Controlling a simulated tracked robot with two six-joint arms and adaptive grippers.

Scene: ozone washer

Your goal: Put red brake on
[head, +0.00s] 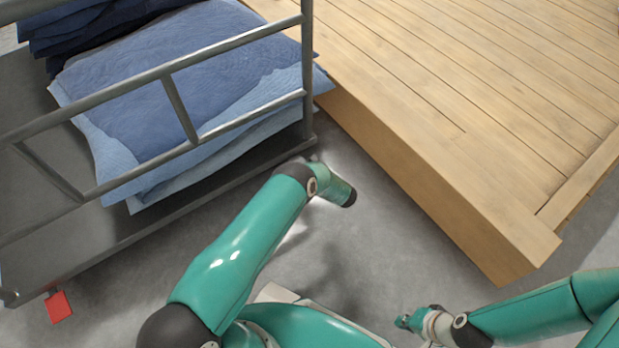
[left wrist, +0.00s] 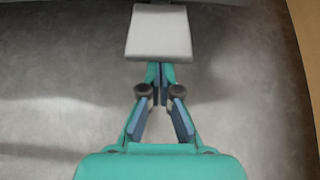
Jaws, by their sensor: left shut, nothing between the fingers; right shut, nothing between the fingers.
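A red brake pedal (head: 58,307) sticks out low at the near left corner of the grey metal cart (head: 60,255), close to the floor. My left arm reaches toward the cart's right end in the head view, away from the red pedal; its fingers are hidden there. In the left wrist view, my left gripper (left wrist: 160,75) is shut and empty, with its tips at the near edge of a pale grey plate (left wrist: 159,33). I cannot tell whether they touch it. My right gripper (head: 408,321) is shut and empty at the bottom, right of centre.
Folded blue cloths (head: 165,105) lie on the cart behind its rails. A wooden slatted platform (head: 470,100) stands at the right, its corner reaching toward my right arm. Bare grey floor (head: 370,250) lies between the cart and the platform.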

